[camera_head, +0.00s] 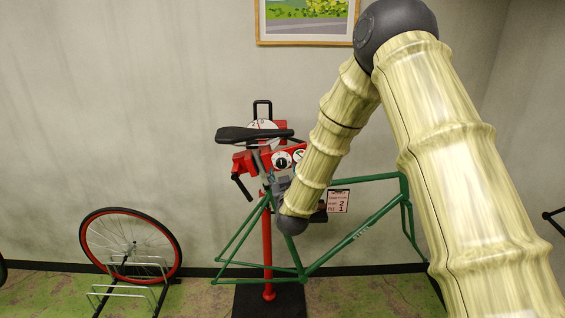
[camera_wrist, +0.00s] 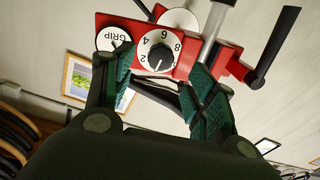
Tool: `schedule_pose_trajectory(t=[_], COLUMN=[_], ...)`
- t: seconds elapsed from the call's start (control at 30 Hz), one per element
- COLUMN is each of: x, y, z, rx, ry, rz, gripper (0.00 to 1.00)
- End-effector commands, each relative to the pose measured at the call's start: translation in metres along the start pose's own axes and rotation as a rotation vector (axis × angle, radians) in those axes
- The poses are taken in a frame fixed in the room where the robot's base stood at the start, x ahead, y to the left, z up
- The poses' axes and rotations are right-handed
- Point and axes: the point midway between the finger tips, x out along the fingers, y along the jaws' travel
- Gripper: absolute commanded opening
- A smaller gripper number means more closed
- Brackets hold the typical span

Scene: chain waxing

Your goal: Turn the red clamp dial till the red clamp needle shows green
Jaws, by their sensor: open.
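The red clamp (camera_head: 243,162) is on top of the red stand and also shows in the wrist view (camera_wrist: 228,55). Its dial (camera_wrist: 160,52) has a white face numbered 2 to 8 and a black knob; it also shows in the head view (camera_head: 282,160). Beside it is the white GRIP gauge (camera_wrist: 108,38), partly covered by a finger in the wrist view. It shows some green in the head view (camera_head: 299,156); where its needle points is too small to tell. My gripper (camera_wrist: 162,75) is open in front of the dial, fingers on either side, apparently empty.
A green bike frame (camera_head: 345,240) with a black saddle (camera_head: 252,134) is at the red stand (camera_head: 267,240). A wheel (camera_head: 130,245) stands in a rack at the left. Floor between them looks clear.

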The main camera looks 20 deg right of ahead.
Motion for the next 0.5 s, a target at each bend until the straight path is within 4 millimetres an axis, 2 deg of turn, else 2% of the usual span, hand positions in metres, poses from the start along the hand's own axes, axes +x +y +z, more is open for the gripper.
schedule_pose_trajectory(t=[0.2, 0.5], x=[0.034, 0.057], y=[0.001, -0.001], z=[-0.003, -0.001], rx=[-0.001, -0.001], ry=[0.000, 0.000], rz=[0.000, -0.001], gripper=[0.56, 0.56])
